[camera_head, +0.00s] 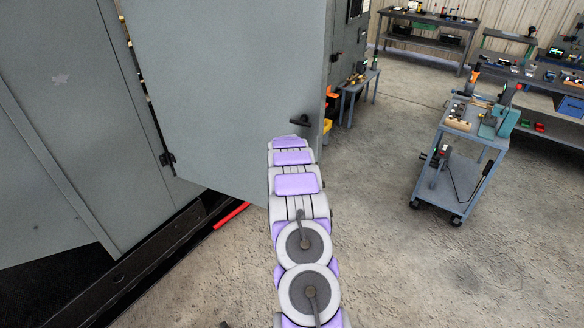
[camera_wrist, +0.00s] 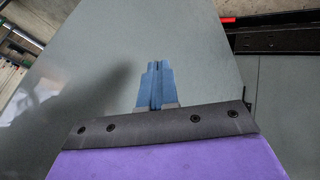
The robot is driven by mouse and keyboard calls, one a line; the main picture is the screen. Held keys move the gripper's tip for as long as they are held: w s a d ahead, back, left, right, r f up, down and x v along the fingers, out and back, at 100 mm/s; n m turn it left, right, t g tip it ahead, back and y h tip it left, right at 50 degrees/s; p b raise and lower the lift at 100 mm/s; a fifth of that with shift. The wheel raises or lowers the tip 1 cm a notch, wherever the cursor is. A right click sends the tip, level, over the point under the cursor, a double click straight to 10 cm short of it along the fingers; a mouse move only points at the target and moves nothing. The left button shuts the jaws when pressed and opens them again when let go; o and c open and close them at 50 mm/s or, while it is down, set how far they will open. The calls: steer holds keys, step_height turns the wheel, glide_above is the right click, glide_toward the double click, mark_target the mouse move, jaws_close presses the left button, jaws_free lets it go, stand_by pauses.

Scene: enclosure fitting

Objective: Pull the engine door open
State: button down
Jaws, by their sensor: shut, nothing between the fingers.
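The engine door (camera_head: 225,90) is a large grey panel, swung partly out from the grey enclosure, with hinges along its left side. A gap shows along that side. A dark handle (camera_head: 300,121) sits near its right edge, just above the end of my arm. My gripper is hidden in the head view behind my arm. In the wrist view, the blue fingers of my gripper (camera_wrist: 157,72) are together and empty, in front of the grey door face (camera_wrist: 200,55). I cannot tell whether they touch it.
The grey enclosure wall (camera_head: 50,110) and its dark base rail (camera_head: 150,255) stand on the left. A red bar (camera_head: 231,215) lies low beside the rail. A blue-grey cart (camera_head: 463,150) stands at right, with workbenches behind. The concrete floor (camera_head: 400,270) is clear at front right.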

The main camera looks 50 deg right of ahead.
steer(key=s+b+v, duration=0.1)
steer(key=v, duration=1)
steer(key=s+a+r+y+b, duration=0.1)
steer(key=a+b, duration=0.1)
steer(key=a, duration=0.9)
steer(key=s+a+r+n+g+y+b, duration=0.1)
steer(key=a+r+y+b, duration=0.15)
steer(key=a, duration=0.95)
steer(key=s+a+r+b, duration=0.1)
steer(key=a+b, duration=0.2)
steer(key=a, duration=0.8)
steer(key=s+a+f+g+y+b, duration=0.1)
steer(key=s+a+f+g+b, duration=0.1)
steer(key=s+a, duration=0.9)
steer(key=s+a+f+n+g+y+b, duration=0.1)
steer(key=s+a+b, duration=0.4)
steer(key=s+a, duration=0.7)
steer(key=shift+s+a+f+g, duration=0.2)
steer(key=shift+s+f+g, duration=0.95)
steer(key=shift+s, duration=2.9)
